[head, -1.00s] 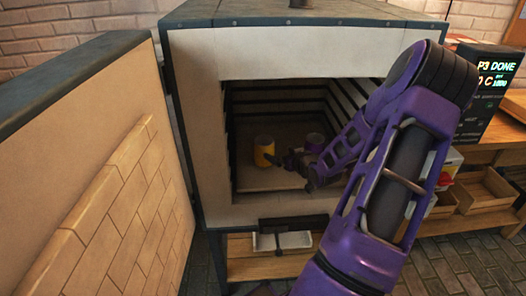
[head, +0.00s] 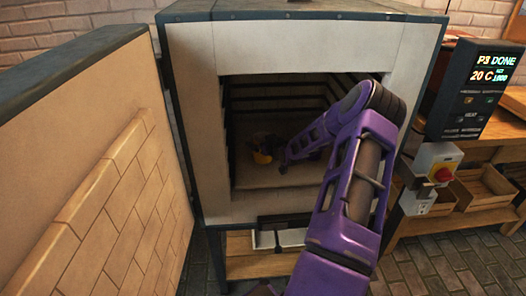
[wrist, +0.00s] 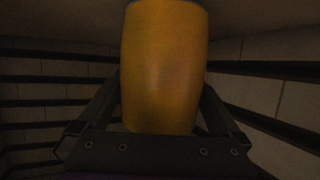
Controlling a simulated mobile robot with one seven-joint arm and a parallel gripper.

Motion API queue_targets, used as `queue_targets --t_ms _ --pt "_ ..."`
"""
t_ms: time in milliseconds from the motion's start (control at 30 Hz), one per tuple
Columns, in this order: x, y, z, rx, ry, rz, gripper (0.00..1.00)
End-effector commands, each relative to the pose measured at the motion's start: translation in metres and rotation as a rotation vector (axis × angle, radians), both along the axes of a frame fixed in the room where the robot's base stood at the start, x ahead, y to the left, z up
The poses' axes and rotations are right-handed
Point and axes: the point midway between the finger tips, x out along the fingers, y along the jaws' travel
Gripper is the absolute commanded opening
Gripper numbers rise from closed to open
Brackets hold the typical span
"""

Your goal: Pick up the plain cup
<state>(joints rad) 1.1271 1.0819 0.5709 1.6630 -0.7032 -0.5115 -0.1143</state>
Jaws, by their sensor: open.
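A yellow cup (head: 262,158) stands on the kiln floor, partly hidden by my gripper (head: 268,143) in the head view. In the wrist view the cup (wrist: 165,65) fills the middle. The side facing the camera is one even yellow-orange, with no pattern seen. My gripper (wrist: 160,105) is open, with one dark finger on each side of the cup. I cannot tell whether either finger touches it. The cup's top is cut off by the picture edge.
The kiln chamber has dark ribbed walls (wrist: 45,78) close on both sides. Its front frame (head: 200,120) surrounds my arm, and the open brick-lined door (head: 110,200) stands at left. A control box (head: 480,90) reading "P3 DONE" and "20 C" is at right.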

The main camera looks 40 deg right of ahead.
Motion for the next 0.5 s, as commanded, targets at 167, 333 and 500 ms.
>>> queue_targets --t_ms 167,333,500 --pt "0.011 -0.0016 -0.0048 0.0 0.001 0.0 1.0" --pt "0.0112 -0.0017 -0.0045 0.0 0.0 0.0 1.0" --pt "0.011 -0.0017 -0.0044 0.0 0.0 0.0 0.75"
